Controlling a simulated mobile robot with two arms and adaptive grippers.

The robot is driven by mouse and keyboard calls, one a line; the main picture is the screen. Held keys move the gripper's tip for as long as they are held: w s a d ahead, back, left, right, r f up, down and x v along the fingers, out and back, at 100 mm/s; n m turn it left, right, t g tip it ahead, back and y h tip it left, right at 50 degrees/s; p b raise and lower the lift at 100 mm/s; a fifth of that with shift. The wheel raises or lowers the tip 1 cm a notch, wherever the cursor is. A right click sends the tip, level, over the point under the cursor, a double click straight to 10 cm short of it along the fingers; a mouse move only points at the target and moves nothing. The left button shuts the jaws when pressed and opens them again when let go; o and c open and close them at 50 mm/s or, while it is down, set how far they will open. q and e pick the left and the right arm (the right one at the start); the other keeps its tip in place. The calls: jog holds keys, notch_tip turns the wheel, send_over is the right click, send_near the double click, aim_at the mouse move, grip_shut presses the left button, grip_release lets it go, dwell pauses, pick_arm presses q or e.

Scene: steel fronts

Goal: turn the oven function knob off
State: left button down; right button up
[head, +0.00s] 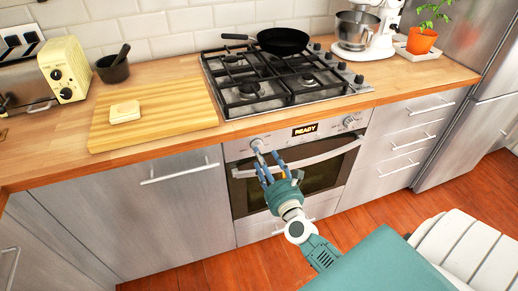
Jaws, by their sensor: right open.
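The oven's control panel (331,127) is below the hob, with a lit display (305,130) reading READY. One round knob (257,144) is at the panel's left end, and another knob (349,121) is at its right end. No label tells me which is the function knob, and their settings are too small to read. My right gripper (268,166) is open, its fingers spread just below and in front of the left knob. I cannot tell if a fingertip touches that knob. My left gripper is out of view.
The oven door handle (325,156) runs across behind my right gripper. Above are the gas hob (262,92) with a black pan (283,41), a cutting board (102,131) with bread (125,112), and a toaster (65,69). A white slatted object (470,251) is at lower right.

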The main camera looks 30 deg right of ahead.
aim_at(258, 146)
jog(key=x, duration=0.4)
jog(key=shift+w, duration=0.4)
jog(key=shift+s, duration=0.1)
jog(key=c, duration=1.2)
